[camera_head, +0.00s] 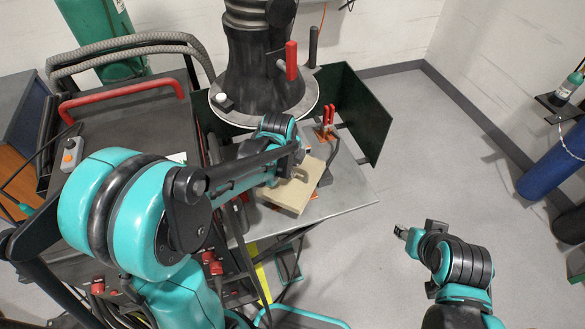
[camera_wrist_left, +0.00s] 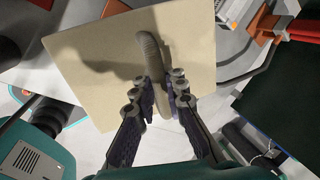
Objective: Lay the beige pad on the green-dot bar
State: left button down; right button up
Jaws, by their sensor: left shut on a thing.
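The beige pad (camera_head: 290,198) is a flat square plate with a raised curved handle (camera_wrist_left: 148,52). My left gripper (camera_head: 297,170) is shut on this handle; both fingers pinch it in the left wrist view (camera_wrist_left: 163,95). The pad is over the grey table in the head view; I cannot tell whether it touches anything beneath. I cannot make out the green-dot bar or a green dot; the pad and my left arm hide part of the table. My right gripper (camera_head: 402,232) is at the lower right, away from the table, too small to tell whether open or shut.
A red-handled clamp (camera_head: 328,122) stands on the grey table (camera_head: 350,192) behind the pad. A dark green panel (camera_head: 355,110) and a black column (camera_head: 262,75) rise behind. The table's front right corner is clear. A dark cart (camera_head: 120,120) is at left.

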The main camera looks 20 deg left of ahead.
pick_arm(q)
jog(key=shift+f, duration=0.35)
jog(key=c, duration=2)
grip_release()
jog(key=shift+f+b, duration=0.1)
jog(key=shift+b, duration=0.2)
jog(key=o, duration=0.4)
jog(key=shift+o, duration=0.2)
